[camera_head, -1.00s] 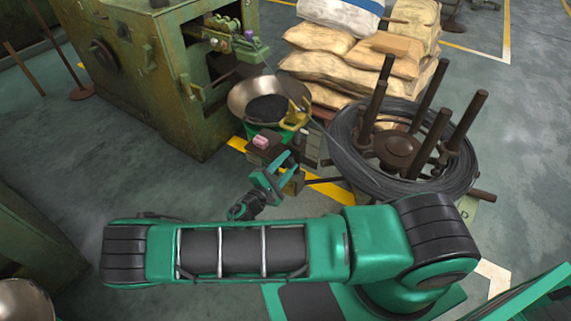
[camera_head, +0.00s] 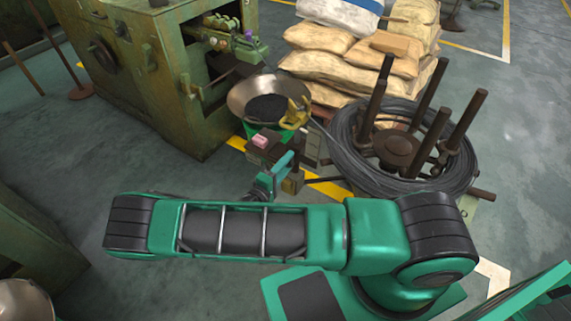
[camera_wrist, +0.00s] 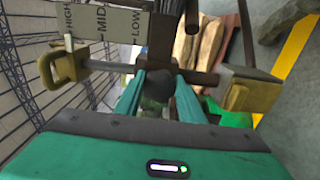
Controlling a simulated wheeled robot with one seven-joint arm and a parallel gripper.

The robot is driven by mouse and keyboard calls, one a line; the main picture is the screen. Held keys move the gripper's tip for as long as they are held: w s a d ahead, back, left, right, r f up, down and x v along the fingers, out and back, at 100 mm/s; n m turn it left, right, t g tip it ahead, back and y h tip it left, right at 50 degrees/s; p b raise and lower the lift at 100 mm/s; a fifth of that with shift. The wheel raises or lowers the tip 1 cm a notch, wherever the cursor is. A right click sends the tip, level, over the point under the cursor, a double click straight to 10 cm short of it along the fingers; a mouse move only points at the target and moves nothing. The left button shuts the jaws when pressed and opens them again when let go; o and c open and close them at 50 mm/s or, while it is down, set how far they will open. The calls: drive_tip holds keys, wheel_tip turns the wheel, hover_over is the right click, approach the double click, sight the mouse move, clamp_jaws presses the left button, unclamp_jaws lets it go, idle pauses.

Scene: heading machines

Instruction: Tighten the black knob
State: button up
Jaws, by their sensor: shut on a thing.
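The black knob (camera_wrist: 156,84) shows in the wrist view between the two teal fingers of my gripper (camera_wrist: 158,92). My gripper is shut on it, with one finger on each side. A dark brown cross-shaped bar stands just beyond the knob. In the head view my gripper (camera_head: 277,176) is at the near end of the small stand below the bowl, and the knob cannot be made out there. A plate marked HIGH, MID, LOW (camera_wrist: 103,22) is at the upper left in the wrist view.
A wire coil (camera_head: 350,165) on a reel with upright brown posts stands to the right. A metal bowl (camera_head: 238,98) of dark material is behind my gripper. A green machine (camera_head: 150,75) is at the left, and stacked sacks (camera_head: 325,65) are at the back.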

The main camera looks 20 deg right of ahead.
drive_tip(key=shift+s+d+f, duration=0.1)
drive_tip(key=shift+d+f, duration=0.05)
drive_tip(key=o, duration=1)
drive_tip(key=shift+o, duration=0.2)
drive_tip(key=v, duration=1)
drive_tip(key=shift+s+a, duration=0.15)
drive_tip(key=shift+a, duration=0.25)
